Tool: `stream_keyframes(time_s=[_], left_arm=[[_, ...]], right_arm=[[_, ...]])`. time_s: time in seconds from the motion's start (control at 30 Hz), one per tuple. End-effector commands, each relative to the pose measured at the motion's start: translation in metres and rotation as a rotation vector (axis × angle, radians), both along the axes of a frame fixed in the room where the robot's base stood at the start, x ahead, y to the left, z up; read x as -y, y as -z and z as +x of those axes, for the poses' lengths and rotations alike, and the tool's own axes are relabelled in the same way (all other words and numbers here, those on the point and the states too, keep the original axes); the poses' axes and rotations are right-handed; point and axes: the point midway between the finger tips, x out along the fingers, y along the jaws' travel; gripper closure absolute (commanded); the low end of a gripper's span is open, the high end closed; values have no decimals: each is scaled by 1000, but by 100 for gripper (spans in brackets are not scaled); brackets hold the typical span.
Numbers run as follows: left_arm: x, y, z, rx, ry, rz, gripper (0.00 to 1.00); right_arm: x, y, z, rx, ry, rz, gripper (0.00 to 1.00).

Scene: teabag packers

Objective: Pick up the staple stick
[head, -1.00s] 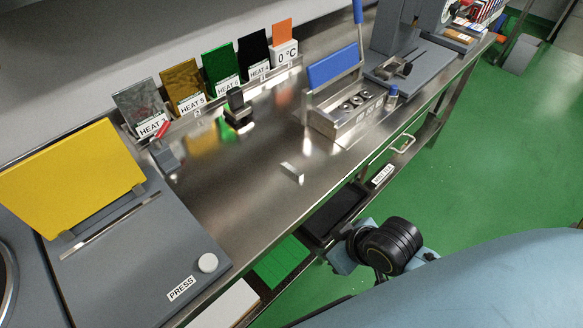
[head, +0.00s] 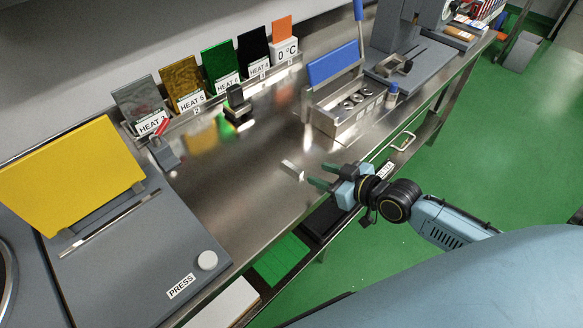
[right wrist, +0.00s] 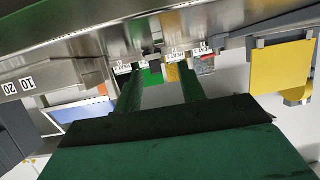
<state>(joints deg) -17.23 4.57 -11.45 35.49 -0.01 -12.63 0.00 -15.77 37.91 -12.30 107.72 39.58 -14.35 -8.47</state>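The staple stick looks to be the small silver bar (head: 292,170) lying on the steel table near its front edge. My right gripper (head: 322,175) is just right of the bar in the head view, its two green fingers apart and pointing towards it. The fingers do not touch the bar. The right wrist view shows the same gripper (right wrist: 158,88) open, with nothing between its fingers. I cannot make out the bar in that view. My left gripper is not in view.
A grey press (head: 150,240) with a yellow plate stands at the left. A metal box with a blue flap (head: 333,65) stands behind and right of the bar. Coloured plates on a rack line the wall, with a red-handled tool (head: 162,150) nearby. The table around the bar is clear.

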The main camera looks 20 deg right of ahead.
Motion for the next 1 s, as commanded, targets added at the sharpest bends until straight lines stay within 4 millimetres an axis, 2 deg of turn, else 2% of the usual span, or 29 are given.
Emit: stream_keyframes(time_s=[0.03,0.2,0.47,0.73,1.0], left_arm=[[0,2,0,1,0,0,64],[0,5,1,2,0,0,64],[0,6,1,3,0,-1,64],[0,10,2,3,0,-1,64],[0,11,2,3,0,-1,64]], right_arm=[[-3,4,10,1,3,2,60],[-13,14,31,-1,1,3,60],[-20,21,45,-2,1,1,60],[-34,38,76,-1,0,0,60],[-37,41,82,-3,-1,-2,60]])
